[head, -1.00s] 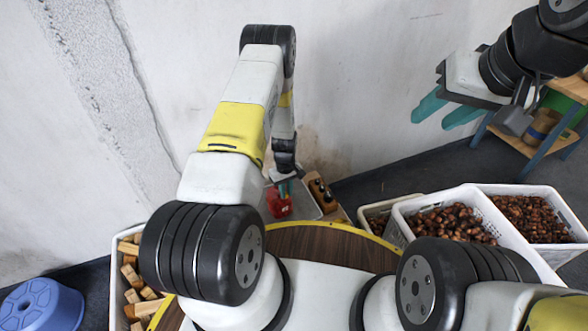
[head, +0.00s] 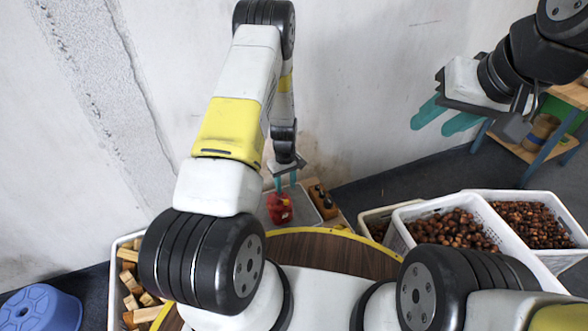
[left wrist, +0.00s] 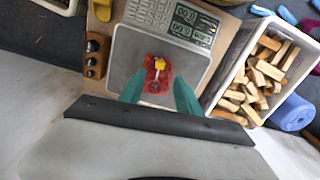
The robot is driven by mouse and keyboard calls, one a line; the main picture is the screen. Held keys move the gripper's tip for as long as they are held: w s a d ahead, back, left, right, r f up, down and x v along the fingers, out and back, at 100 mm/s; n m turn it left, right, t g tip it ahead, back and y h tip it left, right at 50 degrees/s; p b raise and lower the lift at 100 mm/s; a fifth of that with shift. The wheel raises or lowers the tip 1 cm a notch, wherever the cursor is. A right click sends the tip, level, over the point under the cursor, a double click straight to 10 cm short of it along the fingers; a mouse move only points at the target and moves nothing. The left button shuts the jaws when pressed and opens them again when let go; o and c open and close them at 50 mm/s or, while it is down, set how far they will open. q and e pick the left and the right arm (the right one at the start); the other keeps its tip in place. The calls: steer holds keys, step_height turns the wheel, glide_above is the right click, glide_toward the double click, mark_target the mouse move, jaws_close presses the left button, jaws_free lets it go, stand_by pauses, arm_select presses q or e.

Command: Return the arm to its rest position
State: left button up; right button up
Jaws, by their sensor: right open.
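My left gripper (head: 285,182) hangs from the left arm at the back, above a red net bag (head: 279,208).
White crates of chestnuts (head: 405,225) stand at the right. A crate of wood blocks (left wrist: 226,68) and a blue stool (head: 40,308) are at the left in the head view. A wooden block with dark knobs (left wrist: 92,58) stands beside the scale. The wall is close behind.

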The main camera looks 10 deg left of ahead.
arm_select(q)
steer(key=shift+r, duration=0.35)
steer(key=s+d+r+m+t+h, duration=0.1)
steer(key=s+r+m+t, duration=0.1)
steer(key=r, duration=1.4)
steer(key=s+d+r+m+t+h, duration=0.1)
steer(key=s+r+m, duration=0.1)
steer(key=r, duration=1.4)
steer(key=s+r+m+t, duration=0.1)
steer(key=s+r+m, duration=0.1)
steer(key=s+r, duration=0.5)
steer(key=s+d+r+m+t, duration=0.1)
steer(key=s+r+m+t, duration=0.1)
steer(key=s+r, duration=0.6)
steer(key=s, duration=0.6)
steer(key=shift+s+m, duration=0.15)
steer(key=shift+m, duration=0.15)
